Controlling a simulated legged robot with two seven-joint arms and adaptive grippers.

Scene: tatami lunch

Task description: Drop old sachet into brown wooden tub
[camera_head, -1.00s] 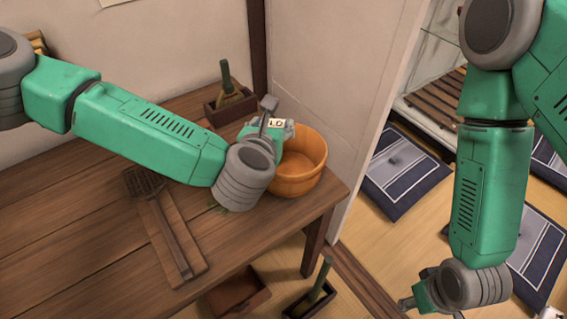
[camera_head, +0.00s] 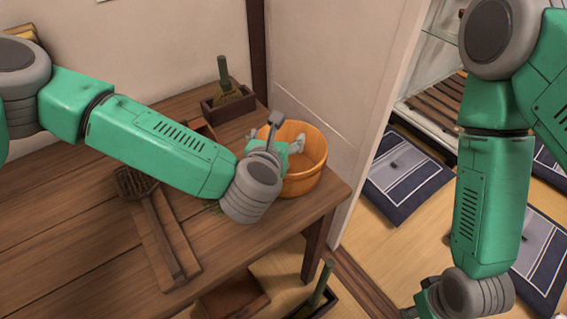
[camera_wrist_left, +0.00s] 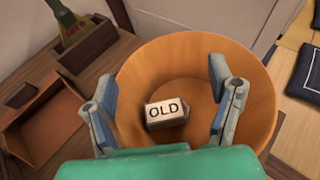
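The brown wooden tub (camera_head: 308,173) stands at the right end of the table, and it fills the middle of the left wrist view (camera_wrist_left: 250,95). The old sachet (camera_wrist_left: 166,112), a small pale packet marked OLD, shows inside the tub's outline in the left wrist view. My right gripper (camera_head: 416,308) hangs low at the bottom edge, mostly cut off.
A dark wooden box (camera_head: 229,105) with a green-handled tool stands behind the tub. A brown open box (camera_wrist_left: 45,120) is left of it. A dark slotted utensil (camera_head: 150,205) lies on a board on the table (camera_head: 75,240). A wall panel rises behind the tub.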

